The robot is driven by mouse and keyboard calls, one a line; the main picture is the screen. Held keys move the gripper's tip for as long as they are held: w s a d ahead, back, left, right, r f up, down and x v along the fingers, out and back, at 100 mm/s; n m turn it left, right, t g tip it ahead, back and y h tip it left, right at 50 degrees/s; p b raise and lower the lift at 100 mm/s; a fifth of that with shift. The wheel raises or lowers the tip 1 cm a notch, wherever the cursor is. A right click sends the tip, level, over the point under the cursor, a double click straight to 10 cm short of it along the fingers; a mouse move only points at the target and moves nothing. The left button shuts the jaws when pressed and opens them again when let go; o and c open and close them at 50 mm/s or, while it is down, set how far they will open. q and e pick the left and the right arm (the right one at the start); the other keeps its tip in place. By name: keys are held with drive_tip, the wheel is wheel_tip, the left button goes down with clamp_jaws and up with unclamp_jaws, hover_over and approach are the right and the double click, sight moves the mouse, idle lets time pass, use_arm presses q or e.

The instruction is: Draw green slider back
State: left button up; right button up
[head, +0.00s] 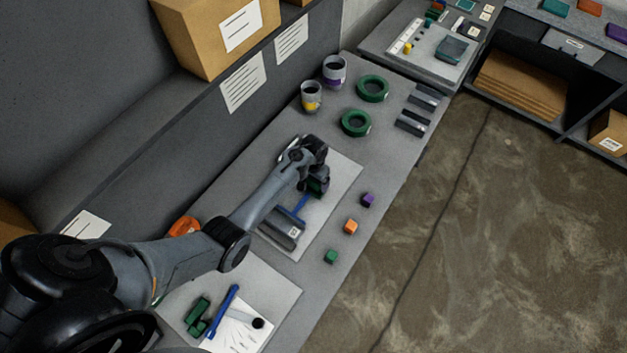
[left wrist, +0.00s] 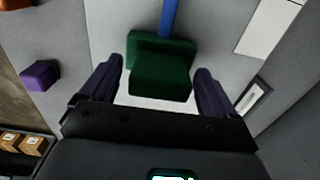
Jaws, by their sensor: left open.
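The green slider (left wrist: 160,72) is a dark green stepped block at the end of a blue rail (left wrist: 169,18) in the left wrist view. In the head view the slider (head: 317,188) is partly hidden by my left gripper (head: 316,178), and the blue rail (head: 299,206) runs from it down-left towards a grey block. My left gripper is open, with its two purple-grey fingers on either side of the slider in the left wrist view. Gaps show between the fingers and the block. My right gripper is not in view.
Purple (head: 368,200), orange (head: 351,226) and green (head: 331,256) cubes lie along the bench's right edge. Another green piece (head: 199,312) and a blue bar (head: 222,309) lie at lower left. Two cups and two green rings (head: 373,88) stand farther back.

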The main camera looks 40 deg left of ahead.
use_arm(q)
drive_tip(key=shift+f, duration=0.45)
